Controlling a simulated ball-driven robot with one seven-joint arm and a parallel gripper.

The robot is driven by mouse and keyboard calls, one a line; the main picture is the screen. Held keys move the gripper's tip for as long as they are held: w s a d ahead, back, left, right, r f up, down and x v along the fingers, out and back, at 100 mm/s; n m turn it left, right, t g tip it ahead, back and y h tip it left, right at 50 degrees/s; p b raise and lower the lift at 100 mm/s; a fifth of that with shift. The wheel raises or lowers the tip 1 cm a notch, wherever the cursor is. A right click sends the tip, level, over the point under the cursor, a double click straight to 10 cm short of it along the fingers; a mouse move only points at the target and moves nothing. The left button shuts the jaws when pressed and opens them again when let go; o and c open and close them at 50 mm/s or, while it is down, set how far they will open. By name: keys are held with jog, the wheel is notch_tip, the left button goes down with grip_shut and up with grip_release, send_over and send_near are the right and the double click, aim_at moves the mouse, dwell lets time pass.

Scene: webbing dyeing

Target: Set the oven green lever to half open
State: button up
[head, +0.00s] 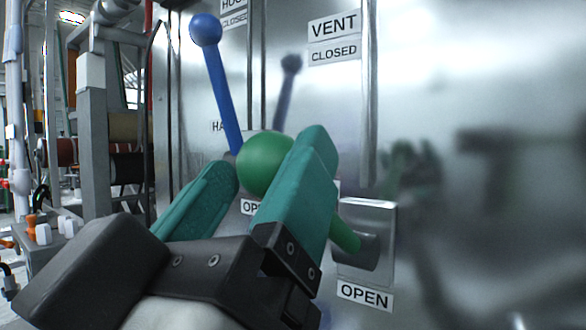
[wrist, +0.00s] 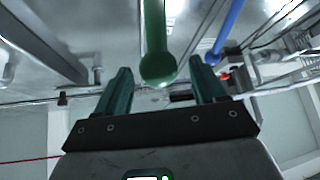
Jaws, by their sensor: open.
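The green lever has a round green knob (head: 265,162) and a short rod (head: 345,236) running into a square metal mount (head: 378,218) on the oven's steel front. The lever sticks out from the panel; its exact angle is hard to judge. My gripper (head: 268,165) is open, its teal fingers on either side of the knob. The right finger hides part of the knob and much of the rod. In the wrist view the green knob (wrist: 158,69) shows between the fingertips, with gaps on both sides; contact is not visible.
A blue lever (head: 220,90) points up just left of the green one. A VENT CLOSED sign (head: 334,38) is above the mount and an OPEN sign (head: 365,296) below it. A vertical bar (head: 369,95) runs down the panel. Racks and pipes stand at left.

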jog(key=b+v, duration=0.1)
jog(key=v, duration=0.7)
jog(key=shift+s+b, duration=0.2)
jog(key=shift+b, duration=0.15)
jog(key=shift+a+f, duration=0.1)
jog(key=shift+f, duration=0.05)
